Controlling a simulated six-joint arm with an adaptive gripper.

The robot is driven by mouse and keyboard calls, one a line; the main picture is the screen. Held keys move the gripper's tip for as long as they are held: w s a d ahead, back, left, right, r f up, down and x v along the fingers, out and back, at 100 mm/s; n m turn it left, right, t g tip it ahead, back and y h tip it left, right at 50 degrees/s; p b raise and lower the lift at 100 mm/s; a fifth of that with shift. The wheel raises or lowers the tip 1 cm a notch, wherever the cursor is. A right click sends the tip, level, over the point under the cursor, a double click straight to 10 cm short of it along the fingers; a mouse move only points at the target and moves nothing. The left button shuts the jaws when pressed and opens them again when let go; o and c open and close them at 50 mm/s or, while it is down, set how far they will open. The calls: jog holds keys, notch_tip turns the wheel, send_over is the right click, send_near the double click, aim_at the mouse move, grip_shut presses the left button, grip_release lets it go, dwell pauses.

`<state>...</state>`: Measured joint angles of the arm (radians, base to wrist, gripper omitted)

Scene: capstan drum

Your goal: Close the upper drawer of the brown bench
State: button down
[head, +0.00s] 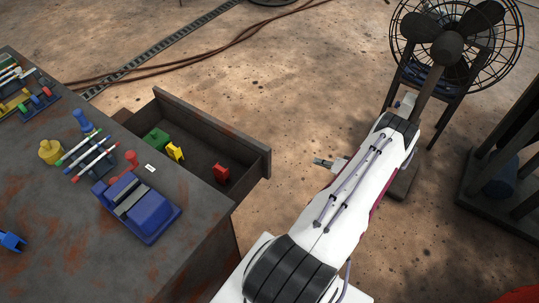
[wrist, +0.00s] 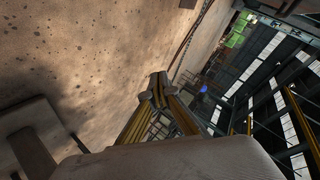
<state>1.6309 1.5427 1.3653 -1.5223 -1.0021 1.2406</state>
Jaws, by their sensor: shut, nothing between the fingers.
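The brown bench (head: 60,215) fills the left of the head view, its top grey with rusty patches. Its upper drawer (head: 215,128) is pulled out toward the upper right and open. Inside lie a green block (head: 157,139), a yellow piece (head: 175,151) and a red piece (head: 221,172). My gripper (head: 318,161) shows as a small grey tip left of my white arm, to the right of the drawer front and apart from it. In the wrist view my gripper (wrist: 158,88) is shut and empty; the drawer is not visible there.
On the bench top stand a blue device (head: 140,207), a yellow knob (head: 50,151) and coloured rods (head: 88,153). A caged fan on a chair (head: 447,48) stands at the upper right. A dark rack (head: 505,165) stands at the right. Bare floor lies between drawer and gripper.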

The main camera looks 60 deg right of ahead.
aim_at(269, 156)
jog(key=w+a+r+m+t+y, duration=0.1)
jog(key=w+a+r+t+y, duration=0.2)
jog(key=a+r+t+y, duration=0.3)
jog(key=a+r+y, duration=0.1)
jog(key=a+r, duration=0.2)
jog(key=r, duration=0.3)
jog(key=shift+a+r, duration=0.15)
jog(key=shift+a, duration=0.2)
jog(key=shift+w, duration=0.15)
jog(key=shift+w+a, duration=1.05)
jog(key=shift+w, duration=0.55)
jog(key=shift+w+a, duration=1.1)
jog(key=shift+w, duration=0.5)
jog(key=shift+w+a, duration=1.05)
jog(key=shift+w, duration=0.55)
jog(key=shift+a, duration=0.1)
jog(key=a, duration=2.5)
